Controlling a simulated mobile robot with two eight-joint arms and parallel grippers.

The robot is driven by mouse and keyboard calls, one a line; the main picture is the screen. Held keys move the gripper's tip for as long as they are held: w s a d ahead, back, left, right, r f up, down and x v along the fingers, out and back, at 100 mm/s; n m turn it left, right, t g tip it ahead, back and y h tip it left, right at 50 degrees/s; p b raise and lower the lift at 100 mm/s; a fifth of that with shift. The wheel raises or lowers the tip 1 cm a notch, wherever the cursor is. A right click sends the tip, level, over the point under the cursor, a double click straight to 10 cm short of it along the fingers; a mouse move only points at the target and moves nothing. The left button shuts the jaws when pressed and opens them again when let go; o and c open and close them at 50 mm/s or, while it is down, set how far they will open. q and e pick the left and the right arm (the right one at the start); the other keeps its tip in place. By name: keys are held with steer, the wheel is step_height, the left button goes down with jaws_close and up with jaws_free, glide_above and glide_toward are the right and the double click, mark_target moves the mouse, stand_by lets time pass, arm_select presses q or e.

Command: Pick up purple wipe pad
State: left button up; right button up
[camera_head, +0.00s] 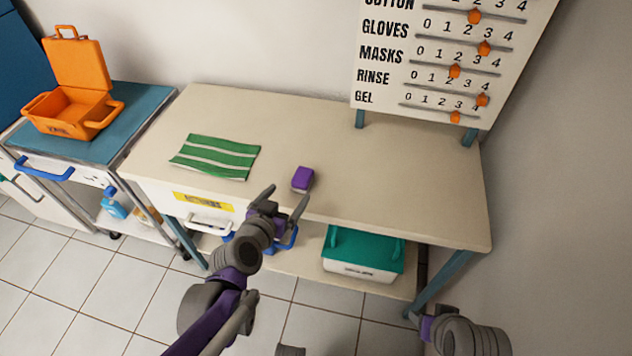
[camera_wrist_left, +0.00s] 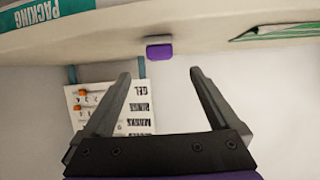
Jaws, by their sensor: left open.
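The purple wipe pad (camera_head: 302,179) lies on the beige table (camera_head: 400,190) near its front edge. In the left wrist view, which looks upside down, the purple pad (camera_wrist_left: 159,51) has a pale grey side and sits beyond the fingertips, roughly centred between them. My left gripper (camera_head: 286,196) is open and empty at the table's front edge, just short of the pad and not touching it. The left gripper's fingers also show spread in the left wrist view (camera_wrist_left: 158,74). My right gripper (camera_head: 418,322) is low at the bottom right, away from the pad; its jaws are unclear.
A green-striped cloth (camera_head: 216,157) lies left of the pad. A board with sliders (camera_head: 440,60) stands at the table's back right. An open orange case (camera_head: 75,105) sits on a cart at left. A teal-lidded box (camera_head: 362,256) is on the lower shelf. The table's right side is clear.

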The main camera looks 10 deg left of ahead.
mark_target(299, 181)
arm_select(q)
steer(key=b+x, duration=0.1)
steer(key=x, duration=0.4)
steer(key=shift+w+a, duration=0.1)
steer(key=shift+w, duration=0.05)
steer(key=shift+b+x, duration=0.85)
steer(key=shift+x, duration=1.95)
steer(key=c, duration=1.4)
